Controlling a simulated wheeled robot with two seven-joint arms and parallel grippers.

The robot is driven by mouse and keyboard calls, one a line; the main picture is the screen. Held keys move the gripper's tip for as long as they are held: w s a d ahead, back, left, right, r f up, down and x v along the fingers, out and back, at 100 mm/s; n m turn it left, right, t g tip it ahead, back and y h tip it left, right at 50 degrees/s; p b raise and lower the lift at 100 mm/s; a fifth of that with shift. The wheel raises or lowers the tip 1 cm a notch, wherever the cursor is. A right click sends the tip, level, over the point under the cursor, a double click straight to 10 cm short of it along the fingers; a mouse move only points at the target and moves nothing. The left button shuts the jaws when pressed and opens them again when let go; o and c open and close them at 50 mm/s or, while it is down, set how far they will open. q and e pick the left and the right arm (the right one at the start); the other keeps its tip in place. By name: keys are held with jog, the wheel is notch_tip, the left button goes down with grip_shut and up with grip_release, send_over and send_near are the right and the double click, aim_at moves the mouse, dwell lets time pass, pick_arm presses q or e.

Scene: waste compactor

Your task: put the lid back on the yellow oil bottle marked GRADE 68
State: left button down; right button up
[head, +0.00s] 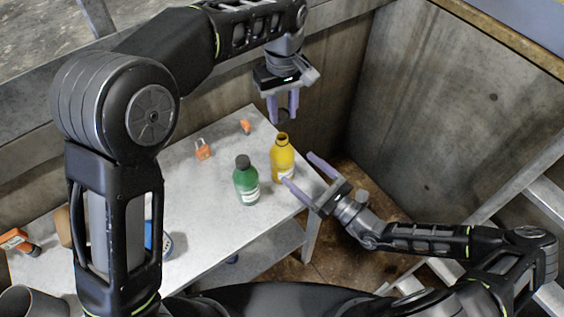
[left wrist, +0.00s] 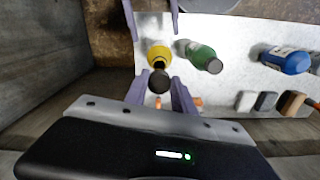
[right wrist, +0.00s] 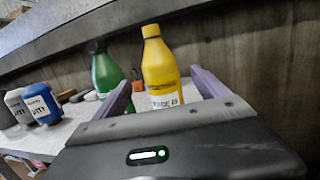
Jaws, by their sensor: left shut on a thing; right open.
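The yellow bottle (head: 282,160) stands upright, its mouth uncovered, near the table's right edge; the label in the right wrist view (right wrist: 162,70) is partly legible. My left gripper (head: 283,117) is above and slightly behind it, pointing down, shut on a dark round lid (left wrist: 159,83). In the left wrist view the lid overlaps the near end of the yellow bottle (left wrist: 157,54), apart from it in the head view. My right gripper (head: 299,169) is open low at the bottle's right side. Its fingers (right wrist: 162,88) show on either side of the bottle; contact is not clear.
A green bottle (head: 246,184) with a dark cap stands just left of the yellow one. Small orange items (head: 203,149) lie farther back on the white table (head: 205,215). A blue bottle (left wrist: 287,60) and small blocks (left wrist: 265,101) are farther along. A wall rises behind.

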aim_at(282, 154)
jog(key=x, duration=0.8)
jog(key=shift+c, duration=0.4)
grip_shut()
dwell(0.5)
